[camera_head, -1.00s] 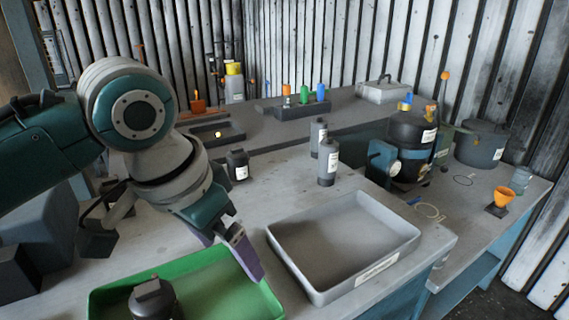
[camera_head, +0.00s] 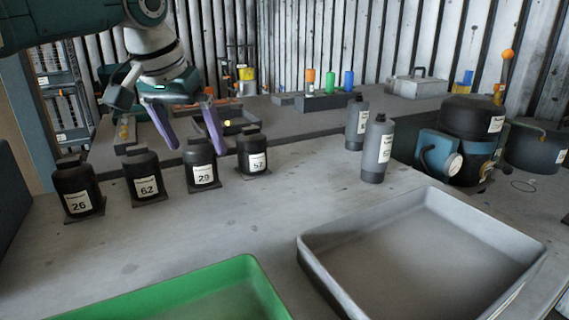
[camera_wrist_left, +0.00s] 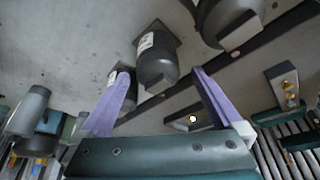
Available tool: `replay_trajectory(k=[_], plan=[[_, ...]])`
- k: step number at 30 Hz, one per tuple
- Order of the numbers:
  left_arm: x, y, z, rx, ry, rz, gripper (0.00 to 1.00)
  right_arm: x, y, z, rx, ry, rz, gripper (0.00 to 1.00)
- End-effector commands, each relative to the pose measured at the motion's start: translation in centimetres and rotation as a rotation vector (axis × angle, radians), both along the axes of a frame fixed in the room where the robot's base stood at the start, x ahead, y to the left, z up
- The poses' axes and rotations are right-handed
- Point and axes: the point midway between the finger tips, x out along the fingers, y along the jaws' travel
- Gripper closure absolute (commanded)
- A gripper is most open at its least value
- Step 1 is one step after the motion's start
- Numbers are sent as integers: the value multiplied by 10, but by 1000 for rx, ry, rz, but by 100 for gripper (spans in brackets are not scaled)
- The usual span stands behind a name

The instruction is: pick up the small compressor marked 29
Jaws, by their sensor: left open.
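The small compressor marked 29 (camera_head: 202,173) is a black cylinder with a white label, upright on the grey table, third from the left in a row. My left gripper (camera_head: 195,148) is open, with its purple fingers pointing down around and above the compressor's top; contact cannot be told. In the left wrist view, a dark compressor (camera_wrist_left: 157,62), apparently the same one, shows beyond and between the spread fingers (camera_wrist_left: 160,100); its number is not readable there. My right gripper is not in view.
Similar compressors marked 26 (camera_head: 78,190), 62 (camera_head: 145,178) and 52 (camera_head: 253,154) stand close by in the row. A green tray (camera_head: 245,268) and a grey tray (camera_head: 312,252) lie in front. Two grey bottles (camera_head: 377,150) stand to the right. The middle table is clear.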

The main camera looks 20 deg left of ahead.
Motion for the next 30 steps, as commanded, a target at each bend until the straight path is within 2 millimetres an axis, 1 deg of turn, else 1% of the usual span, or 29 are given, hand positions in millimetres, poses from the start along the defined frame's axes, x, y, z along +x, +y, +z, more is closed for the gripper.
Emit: replay_trajectory(k=[4, 9, 12, 15, 23, 26, 30], plan=[[4, -1, -13, 1, 1, -1, 0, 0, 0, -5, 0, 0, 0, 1], [12, -2, -39, -1, 0, 1, 0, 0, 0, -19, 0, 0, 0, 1], [16, -2, -47, -1, 0, 0, 0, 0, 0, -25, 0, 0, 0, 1], [17, -1, -51, -1, -1, 0, 0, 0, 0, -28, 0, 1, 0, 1], [18, 0, -50, 0, -1, -2, 0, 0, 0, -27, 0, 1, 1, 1], [18, 0, -50, 1, -1, -1, 9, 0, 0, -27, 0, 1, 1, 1], [18, 0, -51, 0, 0, -1, 25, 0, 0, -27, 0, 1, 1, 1]])
